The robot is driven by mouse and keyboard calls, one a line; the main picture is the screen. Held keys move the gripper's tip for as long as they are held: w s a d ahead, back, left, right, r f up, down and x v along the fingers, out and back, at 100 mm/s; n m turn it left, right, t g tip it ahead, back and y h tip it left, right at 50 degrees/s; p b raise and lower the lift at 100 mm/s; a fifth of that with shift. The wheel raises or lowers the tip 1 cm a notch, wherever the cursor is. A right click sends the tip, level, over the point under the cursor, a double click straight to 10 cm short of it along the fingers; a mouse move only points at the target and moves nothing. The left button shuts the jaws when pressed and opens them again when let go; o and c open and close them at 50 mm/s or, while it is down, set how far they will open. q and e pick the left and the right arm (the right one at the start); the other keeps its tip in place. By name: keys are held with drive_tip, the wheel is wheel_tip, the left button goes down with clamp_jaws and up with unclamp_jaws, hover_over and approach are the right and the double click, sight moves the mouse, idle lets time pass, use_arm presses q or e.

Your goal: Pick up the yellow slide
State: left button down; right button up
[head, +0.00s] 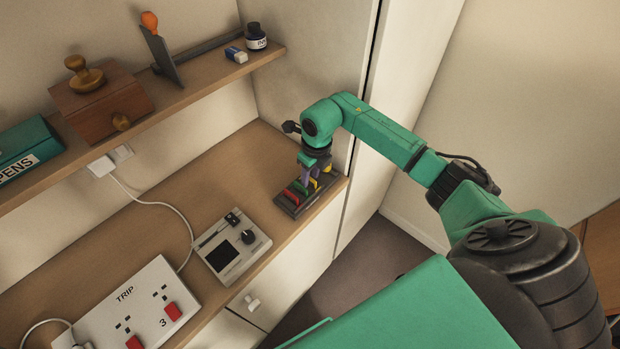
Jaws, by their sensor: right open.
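A small dark rack (287,207) stands at the right end of the wooden desk, near its front edge. It holds several coloured pieces, among them a red one (291,195) and a green one (300,187). Yellow (315,184) shows beside the gripper, toward the right part of the rack; I take it for the yellow slide, and it is partly hidden. My right gripper (309,175) points down over the rack, close to the yellow, with its jaws open. Whether its fingers touch a slide is too small to tell. My left gripper is out of view.
A grey device with a knob (232,246) and a white socket strip marked TRIP (125,310) lie to the left on the desk. A shelf (190,92) with a wooden box (103,103) and an ink bottle (256,37) runs above. Bare desk lies behind the device.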

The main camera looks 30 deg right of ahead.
clamp_jaws()
